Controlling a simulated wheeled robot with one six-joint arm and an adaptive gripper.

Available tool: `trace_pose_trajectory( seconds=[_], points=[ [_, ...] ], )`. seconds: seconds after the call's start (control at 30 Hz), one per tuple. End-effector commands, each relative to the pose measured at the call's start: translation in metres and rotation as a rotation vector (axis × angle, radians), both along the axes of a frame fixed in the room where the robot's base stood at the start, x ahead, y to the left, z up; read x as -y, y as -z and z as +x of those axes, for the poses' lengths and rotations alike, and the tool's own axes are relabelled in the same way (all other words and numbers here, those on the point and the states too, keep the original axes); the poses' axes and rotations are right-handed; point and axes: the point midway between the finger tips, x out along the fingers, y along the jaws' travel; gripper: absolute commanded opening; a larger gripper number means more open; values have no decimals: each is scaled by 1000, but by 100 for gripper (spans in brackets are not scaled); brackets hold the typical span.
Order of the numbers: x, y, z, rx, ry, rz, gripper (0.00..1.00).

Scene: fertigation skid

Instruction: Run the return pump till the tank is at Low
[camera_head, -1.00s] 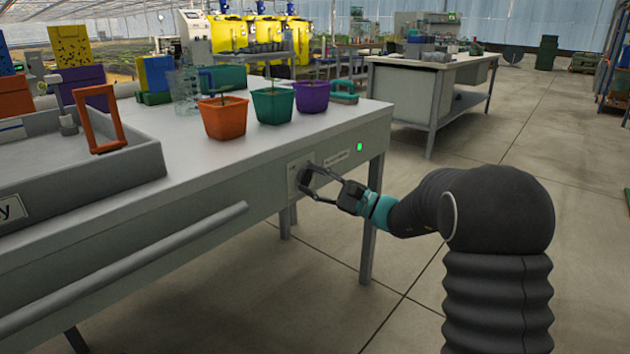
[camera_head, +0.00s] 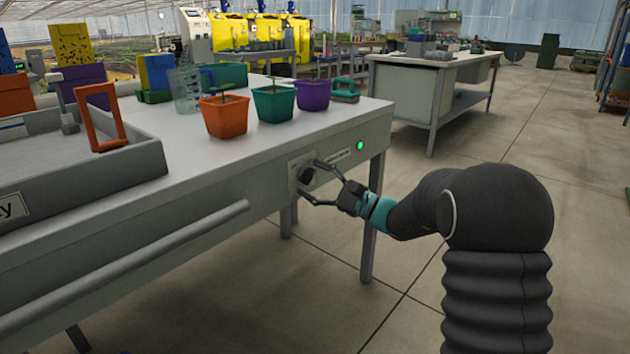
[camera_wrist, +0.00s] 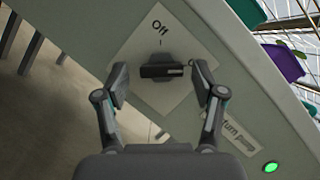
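The return pump switch, a black knob (camera_head: 306,174) on a pale plate, sits on the bench's front side. In the wrist view, the knob (camera_wrist: 162,70) has its bar lying crosswise below the "Off" mark (camera_wrist: 160,25). A label reading "turn pump" (camera_wrist: 240,136) is partly hidden by a finger. A green light (camera_head: 360,145) beside it is lit. My gripper (camera_head: 312,184) is open, with its fingers either side of the knob and a gap at each in the wrist view (camera_wrist: 161,80). No tank level mark is readable.
Orange (camera_head: 225,116), green (camera_head: 273,102) and purple (camera_head: 312,94) pots stand on the bench above the switch. A grey tray (camera_head: 130,170) is at left, and a rail (camera_head: 130,264) runs along the bench front. The floor at right is clear.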

Motion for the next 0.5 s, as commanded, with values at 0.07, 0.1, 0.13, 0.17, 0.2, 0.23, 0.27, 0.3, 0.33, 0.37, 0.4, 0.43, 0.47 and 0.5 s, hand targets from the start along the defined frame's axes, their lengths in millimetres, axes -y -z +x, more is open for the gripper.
trace_pose_trajectory(
  seconds=[0.07,0.1,0.13,0.17,0.2,0.23,0.27,0.3,0.33,0.37,0.4,0.43,0.47,0.5],
  points=[
    [0,0,0,1,1,0,69],
    [0,-1,0,1,1,0,69],
    [1,-1,0,1,1,0,69],
    [1,0,0,1,1,0,69],
    [3,0,0,1,2,-1,69],
    [4,1,-1,1,2,-1,69],
    [7,1,-2,0,2,-1,69],
    [10,3,-3,0,3,0,69],
    [14,4,-5,0,3,0,69],
    [18,5,-6,0,4,1,69],
    [24,6,-9,0,4,0,69],
    [29,8,-10,0,5,1,69],
    [35,10,-13,0,5,1,69],
    [42,12,-16,-1,4,1,69]
  ],
)
